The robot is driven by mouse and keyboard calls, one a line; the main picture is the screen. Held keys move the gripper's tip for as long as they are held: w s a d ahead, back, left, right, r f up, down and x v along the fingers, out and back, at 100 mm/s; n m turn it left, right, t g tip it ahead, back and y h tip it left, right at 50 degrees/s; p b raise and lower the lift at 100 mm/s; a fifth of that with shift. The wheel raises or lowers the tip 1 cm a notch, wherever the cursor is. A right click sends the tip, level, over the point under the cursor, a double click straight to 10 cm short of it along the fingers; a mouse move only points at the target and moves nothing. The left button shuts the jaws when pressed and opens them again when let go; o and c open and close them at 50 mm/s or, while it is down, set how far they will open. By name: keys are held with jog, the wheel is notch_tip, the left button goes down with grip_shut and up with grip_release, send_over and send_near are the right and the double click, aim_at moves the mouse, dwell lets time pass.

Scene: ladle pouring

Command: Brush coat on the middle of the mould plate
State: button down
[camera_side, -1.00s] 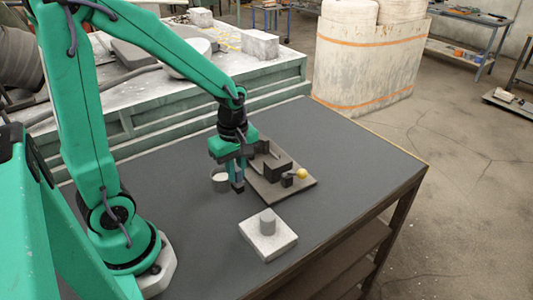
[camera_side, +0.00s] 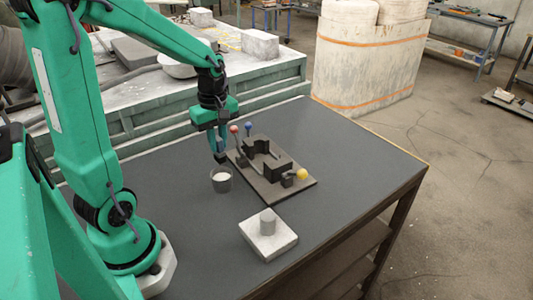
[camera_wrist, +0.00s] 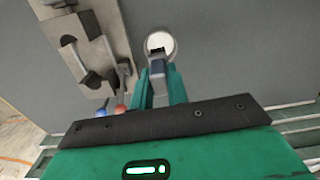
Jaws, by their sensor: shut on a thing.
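My gripper (camera_side: 217,145) is shut on a small brush (camera_wrist: 157,66) with a blue-grey body and dark end. In the wrist view the brush's end overlaps the white content of a small round grey pot (camera_wrist: 160,41). In the side view the pot (camera_side: 221,180) stands on the table, with the brush's tip just above or at its far rim; I cannot tell whether it touches the coat. A dark grey plate (camera_side: 300,190) bearing mould blocks lies right of the pot. A pale square plate (camera_side: 284,244) lies nearer, with a grey cylinder (camera_side: 267,221) on it.
Red (camera_side: 233,129), blue (camera_side: 248,127) and yellow (camera_side: 302,174) knobs stand out at the dark plate's edges. The grey table (camera_side: 350,155) is clear on its right and front. A green-sided bench (camera_side: 270,85) stands behind it.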

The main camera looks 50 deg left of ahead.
aim_at(219, 159)
jog(key=shift+a+r, duration=0.1)
jog(key=shift+a, duration=0.05)
jog(key=shift+f, duration=1.8)
jog(key=shift+f, duration=0.45)
jog(key=shift+f, duration=0.35)
jog(key=shift+f, duration=0.95)
dwell(1.7)
jog(key=shift+r, duration=0.15)
jog(key=shift+r, duration=3.6)
